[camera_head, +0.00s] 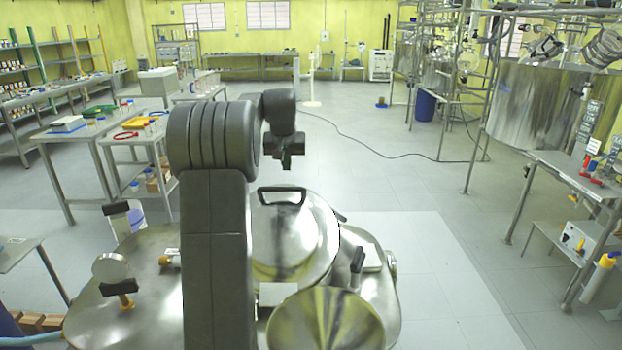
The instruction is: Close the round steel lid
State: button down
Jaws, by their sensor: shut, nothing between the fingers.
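The round steel lid (296,240) is in the middle of the view, on top of a steel vessel (120,310). It is shiny, with a dark handle (283,192) on its far edge. I cannot tell whether the lid lies fully flat on its opening. My gripper (287,162) is small in the view, pointing down just above the handle in the picture. It looks apart from the handle and holds nothing. My arm hides the left side of the lid.
A steel funnel-like bowl (325,322) is in front of the lid. A dark-handled fitting (357,266) stands right of it, and a gauge (110,266) stands to the left. A steel table (575,180) is at the right. The floor behind and right is open, crossed by a cable (400,160).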

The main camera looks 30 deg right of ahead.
aim_at(287, 185)
jog(key=p+x, duration=0.1)
jog(key=x, duration=0.5)
jog(key=p+x, duration=0.2)
jog(key=x, duration=0.5)
jog(key=shift+w, duration=0.3)
jog(key=shift+f, duration=0.15)
